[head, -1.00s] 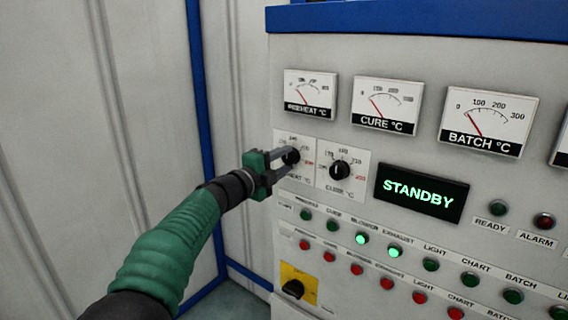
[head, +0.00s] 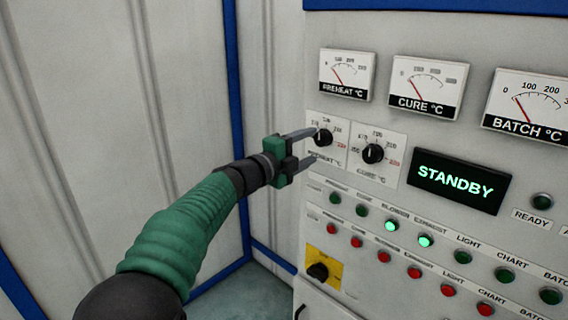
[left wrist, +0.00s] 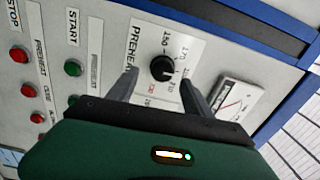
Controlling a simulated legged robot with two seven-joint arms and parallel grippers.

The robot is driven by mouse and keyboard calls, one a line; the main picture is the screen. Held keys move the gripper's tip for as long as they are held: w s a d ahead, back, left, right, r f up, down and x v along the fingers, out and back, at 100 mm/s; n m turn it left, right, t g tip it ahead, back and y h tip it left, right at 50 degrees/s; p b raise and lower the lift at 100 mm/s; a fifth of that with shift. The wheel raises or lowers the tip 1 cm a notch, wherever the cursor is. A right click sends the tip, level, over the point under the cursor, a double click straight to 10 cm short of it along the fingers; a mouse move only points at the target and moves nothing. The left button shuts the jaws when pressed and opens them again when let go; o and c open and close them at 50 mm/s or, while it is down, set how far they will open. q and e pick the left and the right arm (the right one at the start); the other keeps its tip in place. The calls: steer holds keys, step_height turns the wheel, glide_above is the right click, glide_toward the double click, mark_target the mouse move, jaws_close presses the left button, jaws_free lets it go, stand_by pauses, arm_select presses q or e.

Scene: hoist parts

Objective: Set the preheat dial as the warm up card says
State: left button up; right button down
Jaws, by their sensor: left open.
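The preheat dial (head: 323,138) is a black round knob on a white scale plate, left of the cure dial (head: 373,153). In the left wrist view the preheat dial (left wrist: 163,68) sits just beyond and between my fingertips, apart from both. My left gripper (head: 308,146) is open, with one finger above and one below the dial; it also shows in the left wrist view (left wrist: 162,84). The preheat meter (head: 347,75) above has its needle near the low end. The warm up card is not in view. My right gripper is not in view.
A display (head: 457,182) reads STANDBY. Rows of green and red buttons lie below the dials, with two green ones lit (head: 392,225). A black switch on a yellow plate (head: 321,269) is lower left. Blank wall panels (head: 90,110) stand at left.

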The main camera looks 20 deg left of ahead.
arm_select(q)
steer(key=b+v, duration=0.2)
steer(key=v, duration=1.1)
steer(key=shift+s, duration=0.1)
step_height(320, 180, down, 22)
steer(key=s+n+g+y, duration=0.1)
steer(key=n+g+y, duration=0.45)
steer(key=n, duration=0.85)
steer(key=s+d+f+n+g, duration=0.3)
steer(key=s+f+g, duration=0.1)
steer(key=s+f, duration=0.6)
steer(key=s+d+f+n+g, duration=0.4)
steer(key=s+f+g, duration=0.1)
steer(key=s+f, duration=0.6)
steer(key=shift+s+d+y, duration=0.35)
steer(key=shift+s, duration=0.8)
steer(key=shift+w, duration=0.1)
